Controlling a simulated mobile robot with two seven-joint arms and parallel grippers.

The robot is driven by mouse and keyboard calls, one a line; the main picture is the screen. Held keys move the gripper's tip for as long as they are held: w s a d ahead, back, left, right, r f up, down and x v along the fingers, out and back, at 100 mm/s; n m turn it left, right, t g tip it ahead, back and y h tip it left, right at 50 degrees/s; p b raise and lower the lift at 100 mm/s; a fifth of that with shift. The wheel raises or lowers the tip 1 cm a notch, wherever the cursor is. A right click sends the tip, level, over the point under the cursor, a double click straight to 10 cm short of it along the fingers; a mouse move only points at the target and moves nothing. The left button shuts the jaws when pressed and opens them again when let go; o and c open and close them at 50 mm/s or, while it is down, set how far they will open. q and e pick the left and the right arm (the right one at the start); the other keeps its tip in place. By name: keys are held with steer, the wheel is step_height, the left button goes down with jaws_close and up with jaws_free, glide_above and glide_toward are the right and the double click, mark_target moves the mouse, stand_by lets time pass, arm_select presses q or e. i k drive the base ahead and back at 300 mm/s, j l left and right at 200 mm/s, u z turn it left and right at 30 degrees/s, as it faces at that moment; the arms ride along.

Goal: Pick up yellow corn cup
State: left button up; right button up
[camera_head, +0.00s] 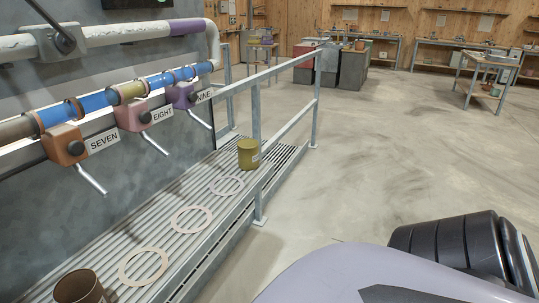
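A yellow-olive cup (248,154) stands upright on the grated metal platform (187,225), at its far end close to the railing. It has a small marking on its right side, too small to read. A brown cup (79,287) stands at the near left end of the platform and is partly cut off by the bottom edge. Neither of my grippers shows in the head view, so their state is hidden.
Pale rings (191,220) lie on the platform between the cups. A metal railing (256,110) runs along the platform's right side. Dispensers labelled SEVEN (65,145), EIGHT (134,115) and NINE (181,95) have levers reaching over the platform. Open concrete floor (400,140) lies to the right.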

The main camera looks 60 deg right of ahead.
mark_target(248, 148)
steer(key=z, duration=1.65)
steer(key=i+l+z, duration=0.2)
steer(key=i+l, duration=0.55)
